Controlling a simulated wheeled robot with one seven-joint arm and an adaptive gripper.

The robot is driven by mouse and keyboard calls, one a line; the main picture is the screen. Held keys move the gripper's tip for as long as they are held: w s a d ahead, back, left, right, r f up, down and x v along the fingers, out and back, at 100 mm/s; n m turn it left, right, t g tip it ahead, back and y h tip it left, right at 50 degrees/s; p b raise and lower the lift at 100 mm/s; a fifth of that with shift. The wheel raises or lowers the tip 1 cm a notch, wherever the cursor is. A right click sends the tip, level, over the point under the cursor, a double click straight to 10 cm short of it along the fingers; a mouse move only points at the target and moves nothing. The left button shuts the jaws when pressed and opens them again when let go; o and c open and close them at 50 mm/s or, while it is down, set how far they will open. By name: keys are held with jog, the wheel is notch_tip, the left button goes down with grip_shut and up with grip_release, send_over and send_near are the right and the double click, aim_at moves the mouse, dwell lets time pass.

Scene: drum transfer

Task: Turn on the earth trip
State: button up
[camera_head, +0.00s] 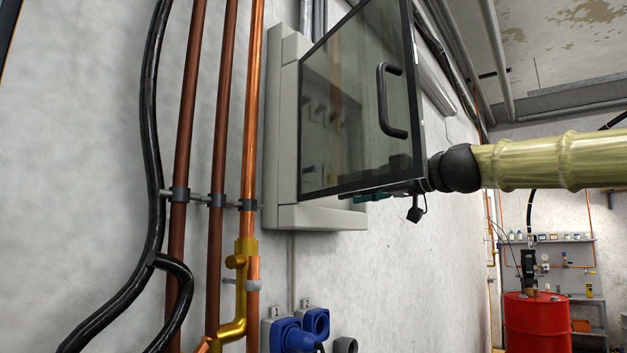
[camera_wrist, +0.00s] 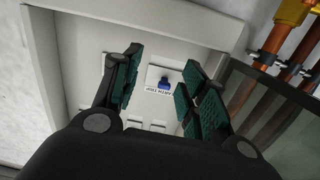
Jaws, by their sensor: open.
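The earth trip is a small blue switch (camera_wrist: 164,84) on a white plate with a label reading "EARTH TRIP" in the wrist view. It sits inside a grey electrical cabinet (camera_head: 285,130). The cabinet's dark-framed glass door (camera_head: 350,110) with a black handle (camera_head: 388,100) stands open. My gripper (camera_wrist: 158,78) is open, its green-padded fingers on either side of the switch in the picture. I cannot tell whether they touch it. In the head view the door hides most of my gripper; the switch cannot be made out there.
Copper and red-brown pipes (camera_head: 222,120) and a black cable (camera_head: 150,150) run down the wall left of the cabinet. Blue sockets (camera_head: 292,335) are below. A red drum (camera_head: 537,322) stands far right. The open door is close to my wrist.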

notch_tip(320, 180, up, 6)
jog(key=s+f+n+y, duration=0.1)
jog(key=s, duration=0.2)
jog(key=p+x, duration=0.2)
jog(key=x, duration=0.3)
jog(key=p+x, duration=0.2)
jog(key=x, duration=0.3)
jog(key=shift+w+r, duration=0.15)
jog(key=shift+w, duration=0.25)
grip_shut()
